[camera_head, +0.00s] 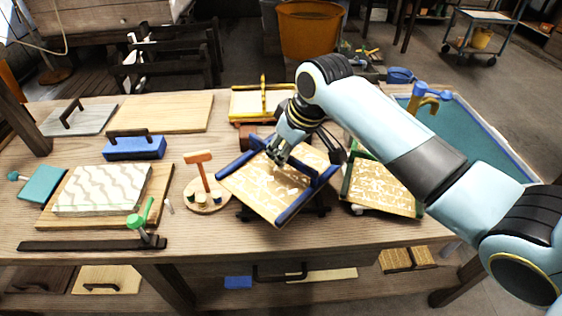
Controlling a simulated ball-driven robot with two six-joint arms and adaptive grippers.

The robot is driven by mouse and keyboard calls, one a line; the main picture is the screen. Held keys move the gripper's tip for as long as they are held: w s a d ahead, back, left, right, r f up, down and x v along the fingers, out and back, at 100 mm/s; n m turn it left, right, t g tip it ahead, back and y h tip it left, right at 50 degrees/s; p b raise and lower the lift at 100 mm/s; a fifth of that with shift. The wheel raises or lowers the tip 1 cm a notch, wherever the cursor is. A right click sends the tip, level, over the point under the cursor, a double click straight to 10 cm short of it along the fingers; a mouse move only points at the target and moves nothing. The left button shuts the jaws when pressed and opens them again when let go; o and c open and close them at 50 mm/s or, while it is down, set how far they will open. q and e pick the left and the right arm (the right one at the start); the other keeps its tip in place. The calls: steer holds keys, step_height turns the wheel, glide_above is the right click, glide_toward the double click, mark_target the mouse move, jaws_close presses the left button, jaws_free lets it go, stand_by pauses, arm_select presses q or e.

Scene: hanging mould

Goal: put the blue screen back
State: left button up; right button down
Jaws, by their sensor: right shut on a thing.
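The blue screen (262,196) has a tan patterned face and blue side bars. It is turned at an angle and looks tilted over the middle front of the workbench. My right gripper (277,160) comes in from the right and is shut on the blue screen near its upper middle. The fingertips partly cover what they grip. Dark parts of a stand show below the screen, mostly hidden by it; I cannot tell whether the screen touches them. My left gripper is not in view.
A green-edged screen (384,190) lies close to the right. A yellow-framed screen (246,104) is behind. A wooden stand with a small mallet (206,194) is close on the left. A patterned block on a board (103,190) lies farther left. A blue basin (480,135) is at right.

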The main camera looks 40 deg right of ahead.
steer(key=shift+w+d+f, duration=0.35)
steer(key=shift+w+f, duration=0.15)
steer(key=shift+w, duration=0.1)
steer(key=shift+w+d+f, duration=0.35)
steer(key=shift+w+f, duration=0.1)
steer(key=shift+w, duration=0.15)
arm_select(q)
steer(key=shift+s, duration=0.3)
arm_select(e)
steer(key=shift+f, duration=1.9)
steer(key=shift+f, duration=0.15)
steer(key=c, duration=1.4)
jaws_free()
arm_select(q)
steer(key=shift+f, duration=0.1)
arm_select(e)
steer(key=shift+o, duration=0.2)
